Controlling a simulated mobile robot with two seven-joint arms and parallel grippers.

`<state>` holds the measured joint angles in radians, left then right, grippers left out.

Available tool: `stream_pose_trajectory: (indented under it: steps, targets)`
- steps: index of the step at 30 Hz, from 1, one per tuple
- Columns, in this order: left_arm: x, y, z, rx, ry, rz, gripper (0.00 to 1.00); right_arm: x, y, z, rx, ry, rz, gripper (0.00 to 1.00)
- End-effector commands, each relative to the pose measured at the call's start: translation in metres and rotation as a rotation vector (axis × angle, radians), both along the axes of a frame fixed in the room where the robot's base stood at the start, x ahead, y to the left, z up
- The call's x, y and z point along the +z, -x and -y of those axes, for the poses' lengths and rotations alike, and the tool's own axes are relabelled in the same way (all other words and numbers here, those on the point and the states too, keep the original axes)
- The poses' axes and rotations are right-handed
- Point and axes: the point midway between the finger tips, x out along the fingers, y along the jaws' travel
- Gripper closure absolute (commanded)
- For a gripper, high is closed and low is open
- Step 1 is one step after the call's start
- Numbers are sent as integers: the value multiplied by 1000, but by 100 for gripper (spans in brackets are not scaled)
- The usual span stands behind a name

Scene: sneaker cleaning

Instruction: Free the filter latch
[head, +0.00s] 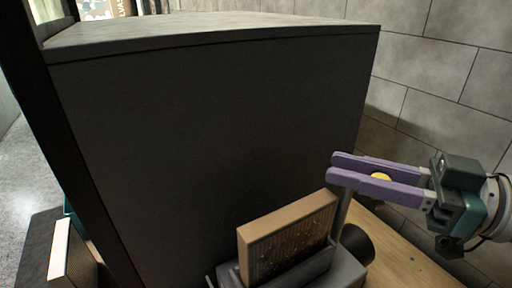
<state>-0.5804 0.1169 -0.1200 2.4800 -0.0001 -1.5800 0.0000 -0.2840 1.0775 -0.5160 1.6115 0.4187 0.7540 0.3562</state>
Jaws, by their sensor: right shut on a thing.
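The filter (288,238) is a tan-framed block with a speckled face. It stands tilted in a grey housing (345,274) at the bottom centre. A thin grey upright bar, which looks like the filter latch (341,212), rises beside the filter's right edge. My right gripper (331,167) comes in from the right with purple fingers. Its fingertips are shut on the top of this latch; the exact contact is partly hidden by the near finger. My left gripper is not in view.
A large dark cabinet (210,130) fills the space behind the filter. A wooden surface (400,250) lies at the lower right, with a dark round part (357,243) beside the housing. A yellow round thing (381,177) shows between my fingers. Tiled wall (440,60) stands behind.

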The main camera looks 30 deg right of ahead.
Motion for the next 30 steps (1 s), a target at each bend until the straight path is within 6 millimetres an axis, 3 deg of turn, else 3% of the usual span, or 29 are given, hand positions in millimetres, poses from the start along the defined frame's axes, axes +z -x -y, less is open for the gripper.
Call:
stream_pose_trajectory:
  steps: [1,9,28,29,30]
  targets:
    - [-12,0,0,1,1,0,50,-7,0,2,31,9,-2,100]
    - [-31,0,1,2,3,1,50,-4,3,5,153,4,-4,100]
    - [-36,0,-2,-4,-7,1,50,-1,4,5,200,1,-5,100]
    - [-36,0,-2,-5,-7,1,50,-1,4,5,200,2,-4,70]
    - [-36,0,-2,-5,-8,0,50,-1,4,5,200,2,-4,66]
